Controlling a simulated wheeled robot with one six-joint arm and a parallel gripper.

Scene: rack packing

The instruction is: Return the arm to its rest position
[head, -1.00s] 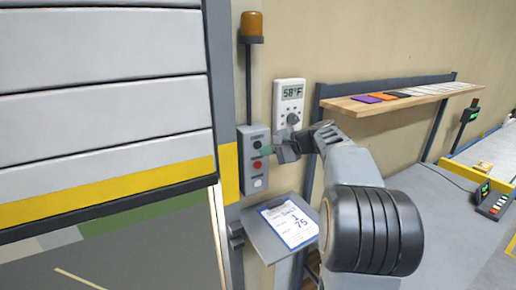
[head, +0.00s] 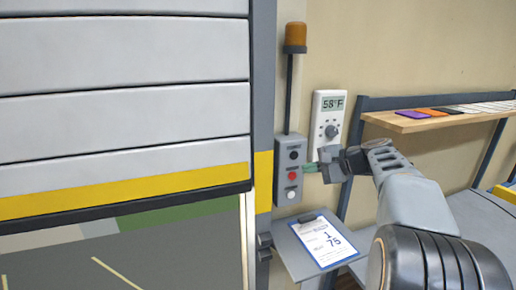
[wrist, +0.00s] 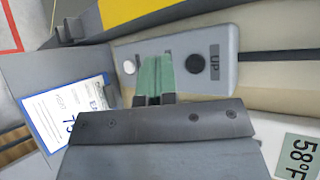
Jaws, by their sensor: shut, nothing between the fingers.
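My gripper (head: 312,167) is shut and empty, with its green fingertips just right of the grey button box (head: 281,150). The box carries a black button (head: 294,155), a red button (head: 294,176) and a white button (head: 291,194). In the wrist view the green fingers (wrist: 154,76) are together in front of the box, between the white button (wrist: 129,67) and the black button (wrist: 195,63) marked UP. They hide the red button there. I cannot tell whether the tips touch the box. My arm is reached out from the lower right.
A partly raised shutter door (head: 120,110) with a yellow band is at the left. A clipboard (head: 325,242) lies on a small shelf below the box. A thermostat (head: 328,118) reading 58°F, an amber lamp (head: 295,36) and a wooden wall shelf (head: 440,119) are near the arm.

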